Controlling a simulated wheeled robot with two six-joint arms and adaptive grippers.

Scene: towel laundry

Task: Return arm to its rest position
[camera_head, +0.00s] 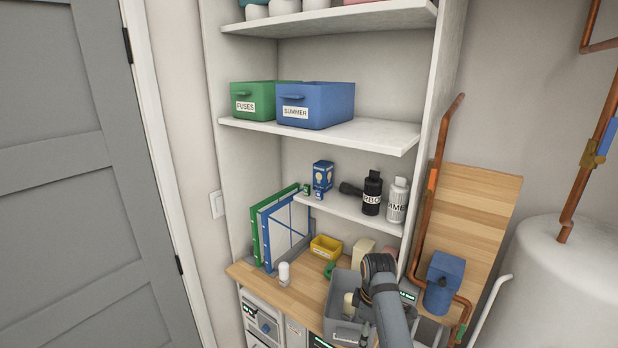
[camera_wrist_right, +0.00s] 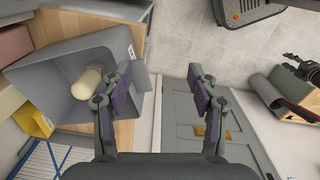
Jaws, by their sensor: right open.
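My right arm (camera_head: 385,295) comes in from the bottom of the head view, over the right part of the wooden worktop (camera_head: 312,296). A cream rounded object (camera_wrist_right: 87,83) lies inside the bin. In the wrist view the left finger overlaps the bin's edge; whether they touch I cannot tell.
Shelves above hold a blue box (camera_head: 325,107) and bottles (camera_head: 372,194). Copper pipes (camera_head: 432,190) and a white tank (camera_head: 565,285) stand to the right.

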